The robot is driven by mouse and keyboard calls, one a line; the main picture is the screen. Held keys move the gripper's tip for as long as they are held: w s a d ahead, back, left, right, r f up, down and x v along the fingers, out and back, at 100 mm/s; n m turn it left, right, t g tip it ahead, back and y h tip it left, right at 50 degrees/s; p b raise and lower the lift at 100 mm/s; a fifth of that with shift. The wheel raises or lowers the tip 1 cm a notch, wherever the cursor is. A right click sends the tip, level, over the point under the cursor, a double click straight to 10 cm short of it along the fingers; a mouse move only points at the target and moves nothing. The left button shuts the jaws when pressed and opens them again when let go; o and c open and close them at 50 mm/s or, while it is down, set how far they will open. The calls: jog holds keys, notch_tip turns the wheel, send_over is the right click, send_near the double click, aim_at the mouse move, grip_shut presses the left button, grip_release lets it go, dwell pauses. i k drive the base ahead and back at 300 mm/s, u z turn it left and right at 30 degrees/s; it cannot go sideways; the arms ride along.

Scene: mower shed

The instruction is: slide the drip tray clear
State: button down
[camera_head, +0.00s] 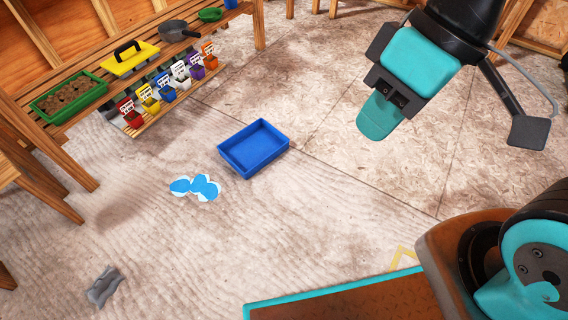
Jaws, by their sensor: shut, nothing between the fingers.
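The drip tray looks to be the shallow blue tray (272,161) lying flat on the wooden floor near the middle of the view. It appears empty. My gripper (378,118) is at the upper right, raised above the floor and to the right of the tray, apart from it. Its teal fingers are shut with nothing between them.
A blue and white splash-shaped patch (196,187) lies on the floor left of the tray. A grey crumpled cloth (104,287) lies at the lower left. Floor right of the tray is clear.

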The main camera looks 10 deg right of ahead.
aim_at(250, 149)
jog(key=z, duration=1)
jog(key=i, duration=1.25)
jog(key=u, duration=1.1)
jog(key=i, duration=0.35)
jog(key=u, duration=0.4)
